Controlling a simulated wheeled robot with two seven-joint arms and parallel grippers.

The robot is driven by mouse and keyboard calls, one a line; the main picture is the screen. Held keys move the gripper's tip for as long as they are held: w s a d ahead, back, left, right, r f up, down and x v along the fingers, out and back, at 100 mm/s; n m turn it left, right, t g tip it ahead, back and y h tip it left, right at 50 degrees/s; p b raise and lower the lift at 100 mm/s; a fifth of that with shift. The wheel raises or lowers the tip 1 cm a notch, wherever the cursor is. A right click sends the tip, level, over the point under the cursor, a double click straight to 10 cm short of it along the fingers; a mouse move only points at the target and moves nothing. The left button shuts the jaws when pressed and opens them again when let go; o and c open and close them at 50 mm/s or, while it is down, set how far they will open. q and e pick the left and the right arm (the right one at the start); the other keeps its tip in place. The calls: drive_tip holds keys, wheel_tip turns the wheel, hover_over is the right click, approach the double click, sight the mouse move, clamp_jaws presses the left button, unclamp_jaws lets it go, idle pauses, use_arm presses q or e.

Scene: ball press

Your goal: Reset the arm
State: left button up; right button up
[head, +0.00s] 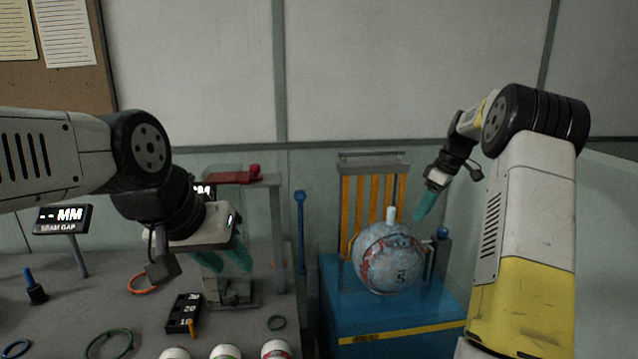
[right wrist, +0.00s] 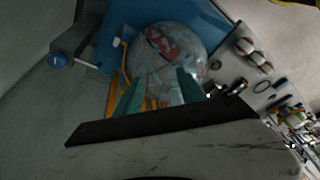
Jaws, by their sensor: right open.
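My right gripper (head: 428,200) has teal fingers and hangs just right of and above a patterned ball (head: 392,262) marked 5. The ball sits in a blue press stand (head: 390,318) with a white stub on its top. In the right wrist view the two teal fingers (right wrist: 158,95) are spread apart, with the ball (right wrist: 168,62) beyond them and nothing held. My left gripper (head: 236,258) is over the grey table at the left, its teal fingers pointing down beside a grey press frame; I see a gap between the fingers and nothing clearly held.
The grey table (head: 235,335) bears a seam gap display (head: 62,218), a black number block (head: 184,312), several rings and round white-topped things at the front edge. A frame with a red lever (head: 236,177) stands by my left gripper. A blue-topped post (head: 300,230) stands between table and stand.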

drive_tip(key=s+a+r+m+t+h, duration=0.1)
drive_tip(key=s+a+r+m, duration=0.1)
drive_tip(key=s+a+r, duration=0.5)
drive_tip(key=s+a+r+m+t, duration=0.1)
drive_tip(key=s+a+r+m, duration=0.3)
drive_tip(key=s, duration=0.6)
drive_tip(key=s+a+f+m+t, duration=0.1)
drive_tip(key=s+a+m, duration=0.1)
drive_tip(key=s, duration=0.7)
drive_tip(key=s+a+f+m+t, duration=0.1)
drive_tip(key=s+a+t, duration=0.1)
drive_tip(key=s, duration=0.7)
drive_tip(key=shift+s+a+f+m, duration=0.2)
drive_tip(key=shift+s+f+m, duration=0.2)
